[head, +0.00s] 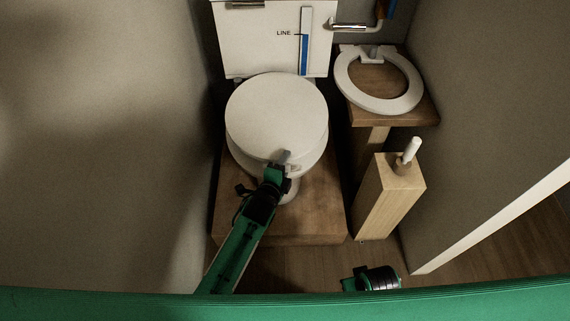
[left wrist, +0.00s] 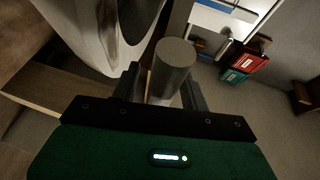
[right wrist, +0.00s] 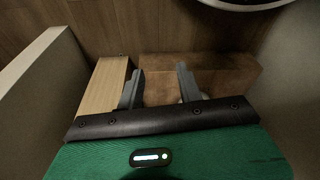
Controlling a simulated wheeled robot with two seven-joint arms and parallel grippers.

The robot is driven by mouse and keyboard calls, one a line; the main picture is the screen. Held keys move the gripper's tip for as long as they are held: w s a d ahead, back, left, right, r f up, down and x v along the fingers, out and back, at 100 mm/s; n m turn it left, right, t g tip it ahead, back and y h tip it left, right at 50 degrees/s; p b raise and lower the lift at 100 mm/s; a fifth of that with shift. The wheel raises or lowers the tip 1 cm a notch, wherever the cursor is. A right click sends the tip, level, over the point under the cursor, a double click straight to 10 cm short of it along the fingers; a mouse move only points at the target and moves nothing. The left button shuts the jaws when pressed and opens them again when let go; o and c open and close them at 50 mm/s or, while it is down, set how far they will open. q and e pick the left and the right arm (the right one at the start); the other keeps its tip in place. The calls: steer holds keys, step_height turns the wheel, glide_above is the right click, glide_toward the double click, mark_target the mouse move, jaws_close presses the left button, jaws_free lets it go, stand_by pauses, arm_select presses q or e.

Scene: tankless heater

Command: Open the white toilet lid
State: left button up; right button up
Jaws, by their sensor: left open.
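The white toilet lid (head: 277,108) lies closed over the bowl, in front of the white tank (head: 262,40). My left gripper (head: 285,158) is at the lid's front edge, its tip overlapping the lid's near rim in the head view. In the left wrist view its fingers (left wrist: 162,85) are apart, with a grey cylinder (left wrist: 174,55) between them; I cannot tell whether they touch it. A pale curved part of the toilet (left wrist: 85,30) shows at upper left there. My right gripper (right wrist: 158,85) is open and empty, low before the wooden platform.
A wooden platform (head: 235,215) carries the toilet. To the right, a loose white seat ring (head: 342,80) lies on a wooden stand (head: 425,112). A tall wooden box (head: 390,200) with a white handle (head: 411,150) stands nearer. Grey walls close in both sides.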

arm_select(q)
steer(key=shift+w, duration=0.1)
jaws_close()
steer(key=shift+r, duration=0.2)
